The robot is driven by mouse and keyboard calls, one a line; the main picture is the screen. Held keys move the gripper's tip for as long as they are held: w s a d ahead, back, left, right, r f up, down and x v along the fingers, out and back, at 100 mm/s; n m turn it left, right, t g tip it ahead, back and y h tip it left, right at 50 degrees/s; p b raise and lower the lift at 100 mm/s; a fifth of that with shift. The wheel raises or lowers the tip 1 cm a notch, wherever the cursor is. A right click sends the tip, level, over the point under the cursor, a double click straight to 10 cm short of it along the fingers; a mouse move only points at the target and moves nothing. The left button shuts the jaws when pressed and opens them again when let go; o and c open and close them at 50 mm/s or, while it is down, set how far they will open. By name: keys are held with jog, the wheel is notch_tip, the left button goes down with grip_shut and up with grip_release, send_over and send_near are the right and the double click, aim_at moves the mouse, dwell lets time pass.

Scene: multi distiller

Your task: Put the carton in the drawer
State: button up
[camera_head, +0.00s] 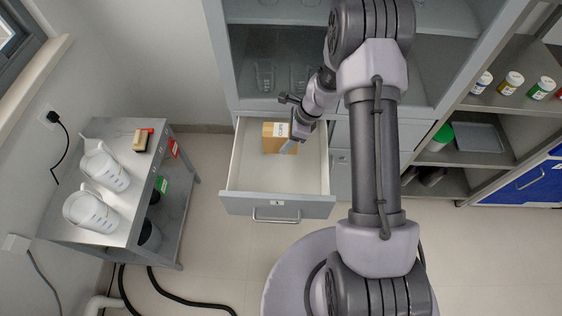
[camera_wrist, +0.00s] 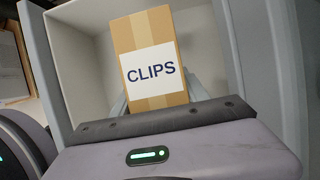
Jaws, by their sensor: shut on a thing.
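A brown carton (camera_head: 272,146) with a white label is inside the open drawer (camera_head: 230,203) area in the head view. In the wrist view the carton (camera_wrist: 148,38) reads "CLIPS" and fills the middle. My gripper (camera_head: 290,146) reaches in from the upper right and is shut on the carton. In the wrist view its fingers (camera_wrist: 160,104) lie at the carton's two sides, partly hidden behind the gripper body. The carton is over or in the back half of the drawer; whether it touches the bottom I cannot tell.
The drawer is pulled out beneath a grey cabinet (camera_head: 232,60) with glassware. A side table (camera_head: 125,215) with white jugs (camera_head: 92,212) stands at left. Shelves with small bottles (camera_head: 512,82) are at right. The floor before the drawer is clear at left.

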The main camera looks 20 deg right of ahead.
notch_tip(320, 180, down, 11)
jog(key=b, duration=0.4)
jog(key=shift+f+b, duration=0.2)
jog(key=shift+b, duration=0.15)
jog(key=o, duration=1.4)
jog(key=shift+r, duration=0.1)
jog(key=shift+o, duration=0.2)
jog(key=shift+r, duration=0.1)
jog(key=p+v, duration=0.5)
jog(key=v, duration=0.7)
jog(key=shift+a, duration=0.1)
